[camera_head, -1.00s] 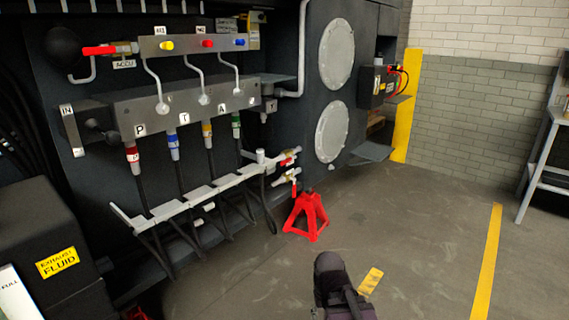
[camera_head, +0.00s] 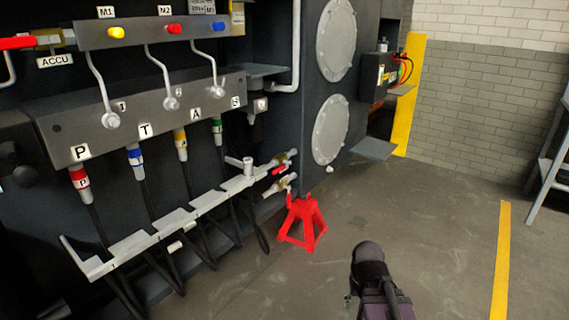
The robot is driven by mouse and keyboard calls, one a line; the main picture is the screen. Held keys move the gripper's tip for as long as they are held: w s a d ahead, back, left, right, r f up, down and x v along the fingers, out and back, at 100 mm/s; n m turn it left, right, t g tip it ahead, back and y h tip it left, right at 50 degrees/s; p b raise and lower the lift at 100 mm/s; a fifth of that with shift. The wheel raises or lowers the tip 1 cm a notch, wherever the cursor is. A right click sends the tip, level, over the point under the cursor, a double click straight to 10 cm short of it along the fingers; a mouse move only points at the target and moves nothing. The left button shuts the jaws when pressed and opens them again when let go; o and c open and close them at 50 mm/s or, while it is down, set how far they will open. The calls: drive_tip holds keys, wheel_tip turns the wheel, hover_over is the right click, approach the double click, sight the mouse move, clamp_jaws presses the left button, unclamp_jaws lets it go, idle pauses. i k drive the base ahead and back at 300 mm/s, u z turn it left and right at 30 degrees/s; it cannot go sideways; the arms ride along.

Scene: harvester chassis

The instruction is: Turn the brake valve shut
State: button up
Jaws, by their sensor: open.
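Two small brass ball valves with red handles sit at the right end of the grey hose rail, low on the dark chassis. The upper valve (camera_head: 283,165) has its red lever lying roughly along its body. The lower valve (camera_head: 280,184) is just below it, above the red jack stand; its handle is hard to make out. No brake label is readable on either. Another valve with a red lever (camera_head: 17,43), labelled ACCU, is at the upper left, cut by the picture edge. My dark arm shows at bottom centre, apart from the valves; my gripper cannot be made out.
A red jack stand (camera_head: 303,222) stands on the floor under the two valves. A grey manifold (camera_head: 140,108) with levers and coloured hose ends is at the left. A dark shelf (camera_head: 374,149) juts out on the right. The floor (camera_head: 430,220) right of the stand is clear.

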sight(283, 166)
drive_tip(key=z, duration=0.1)
drive_tip(key=i, duration=1.2)
drive_tip(key=u, duration=0.2)
